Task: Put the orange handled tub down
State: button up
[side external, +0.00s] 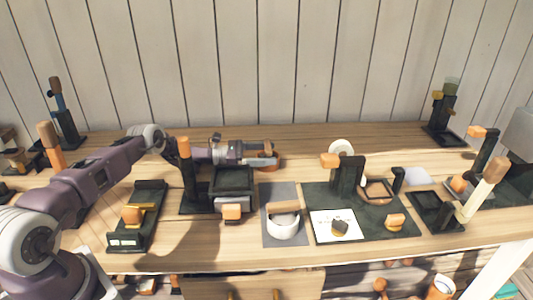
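My gripper (266,150) reaches in from the left over the back middle of the table and points right. A low orange-brown rounded thing (264,162) is at its fingertips. It is partly hidden, and I cannot tell whether the fingers are closed on it. A dark square tub (232,180) with an orange block handle (231,211) at its front is just in front of my gripper. It appears apart from the fingers. A white round pot (284,230) with a wooden bar across its top stands on a grey mat right of the tub.
A dark stand with an orange-topped post (187,175) is close left of the tub. A dark mat (315,197) with a tall black block and small parts is at right. A long black tray (149,195) lies at left. The back right tabletop (390,145) is mostly clear.

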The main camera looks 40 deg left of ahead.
jog(key=o, duration=0.3)
jog(key=shift+o, duration=0.2)
jog(key=shift+r, duration=0.15)
jog(key=v, duration=1.1)
jog(key=shift+s+a, duration=0.25)
jog(key=shift+c, duration=1.3)
jog(key=shift+s+a, duration=0.1)
jog(key=c, duration=0.8)
